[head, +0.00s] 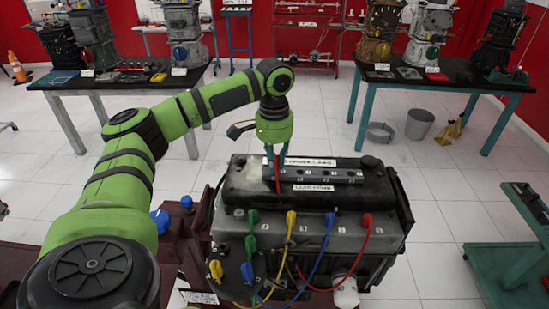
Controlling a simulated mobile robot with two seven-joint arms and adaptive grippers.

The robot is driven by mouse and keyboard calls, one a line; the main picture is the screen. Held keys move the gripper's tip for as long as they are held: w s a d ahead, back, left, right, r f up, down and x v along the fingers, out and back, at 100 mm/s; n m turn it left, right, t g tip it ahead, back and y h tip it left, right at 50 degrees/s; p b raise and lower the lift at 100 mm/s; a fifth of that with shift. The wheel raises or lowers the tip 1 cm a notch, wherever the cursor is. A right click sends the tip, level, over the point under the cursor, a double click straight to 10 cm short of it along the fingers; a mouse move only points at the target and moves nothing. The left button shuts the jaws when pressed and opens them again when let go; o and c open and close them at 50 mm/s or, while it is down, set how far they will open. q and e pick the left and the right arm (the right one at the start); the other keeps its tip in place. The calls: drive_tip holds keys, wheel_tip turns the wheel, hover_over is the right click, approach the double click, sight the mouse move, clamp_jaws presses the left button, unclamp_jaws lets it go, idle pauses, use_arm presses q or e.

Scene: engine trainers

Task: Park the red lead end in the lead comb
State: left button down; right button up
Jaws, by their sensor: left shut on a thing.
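My left gripper (275,155) comes down over the engine (300,225) and is shut on a slim red piece, the red lead end (278,178), which points down at the left end of the grey slotted strip on the engine's top. This strip (325,175) has small number marks and white labels and appears to be the lead comb. Whether the red tip touches it is unclear. Another red boot (367,220) sits at the right of the engine's front row, with a red wire looping down. My right gripper is not in view.
Green (252,217), yellow (291,219) and blue (329,219) boots stand in the same front row, with wires hanging down the engine's front. Tables with other engines stand at the back. A green cart (515,250) is at right.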

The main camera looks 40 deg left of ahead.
use_arm(q)
drive_tip(key=shift+f, duration=0.2)
drive_tip(key=c, duration=1)
unclamp_jaws()
drive_tip(key=shift+c, duration=0.2)
drive_tip(key=shift+r, duration=0.1)
wheel_tip(320, 180, up, 12)
